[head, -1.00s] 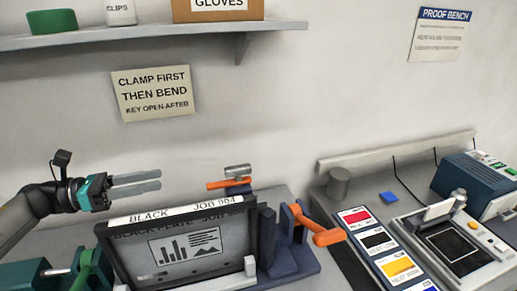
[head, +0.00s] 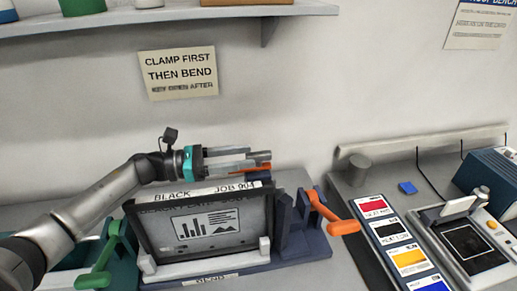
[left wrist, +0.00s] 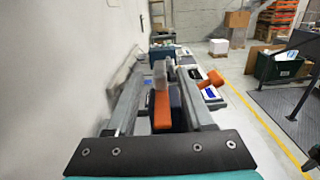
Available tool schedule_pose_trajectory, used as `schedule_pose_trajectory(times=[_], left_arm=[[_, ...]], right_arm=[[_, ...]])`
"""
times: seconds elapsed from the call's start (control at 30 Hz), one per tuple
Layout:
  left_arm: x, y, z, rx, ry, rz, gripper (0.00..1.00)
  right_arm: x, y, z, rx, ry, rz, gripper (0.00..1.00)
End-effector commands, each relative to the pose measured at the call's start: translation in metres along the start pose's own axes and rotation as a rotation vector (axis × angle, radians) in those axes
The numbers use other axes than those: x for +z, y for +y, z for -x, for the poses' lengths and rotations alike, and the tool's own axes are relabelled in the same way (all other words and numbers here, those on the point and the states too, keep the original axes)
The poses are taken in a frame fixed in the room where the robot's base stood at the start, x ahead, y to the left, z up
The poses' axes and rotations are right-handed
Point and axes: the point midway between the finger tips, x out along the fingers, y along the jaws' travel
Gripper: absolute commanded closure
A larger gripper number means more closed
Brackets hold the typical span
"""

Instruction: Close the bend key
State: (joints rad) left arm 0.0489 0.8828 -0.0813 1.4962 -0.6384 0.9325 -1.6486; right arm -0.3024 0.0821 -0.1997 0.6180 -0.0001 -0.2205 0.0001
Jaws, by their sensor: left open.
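The bender's dark blue frame (head: 289,225) holds a grey plate (head: 210,232) marked BLACK JOB 904. An orange bar (head: 266,166) with a grey piece on top stands behind the plate. A larger orange lever (head: 342,227) tilts out at the frame's right side; I cannot tell which of the two is the bend key. My left gripper (head: 250,159) is open at the bar, partly hiding it. In the left wrist view the orange bar (left wrist: 162,112) and grey piece lie between the spread fingers; contact is unclear.
A green lever (head: 102,255) stands left of the plate, under my left arm. A wall shelf (head: 190,20) hangs above, with a sign (head: 177,70) below it. Colour cards (head: 390,235) and a proof device (head: 470,245) lie to the right.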

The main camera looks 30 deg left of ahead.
Motion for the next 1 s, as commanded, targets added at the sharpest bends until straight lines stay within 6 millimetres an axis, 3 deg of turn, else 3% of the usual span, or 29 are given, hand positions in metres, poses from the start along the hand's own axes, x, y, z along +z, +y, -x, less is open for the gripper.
schedule_pose_trajectory(times=[0.1, 0.3, 0.67, 1.0], left_arm=[[0.003, 0.001, -0.019, 0.0, -0.002, 0.0, 0.47], [0.001, 0.001, -0.038, 0.002, 0.0, 0.001, 0.47], [-0.001, 0.0, -0.043, 0.001, 0.001, 0.001, 0.47], [-0.001, 0.0, -0.043, 0.001, 0.001, 0.001, 0.83]], right_arm=[[-0.002, 0.0, 0.008, 0.0, 0.002, 0.0, 1.0], [-0.004, -0.001, 0.014, -0.002, 0.005, 0.0, 1.0], [-0.005, -0.003, 0.014, -0.004, 0.007, -0.001, 1.0], [-0.006, -0.003, 0.014, -0.004, 0.007, -0.001, 1.0]])
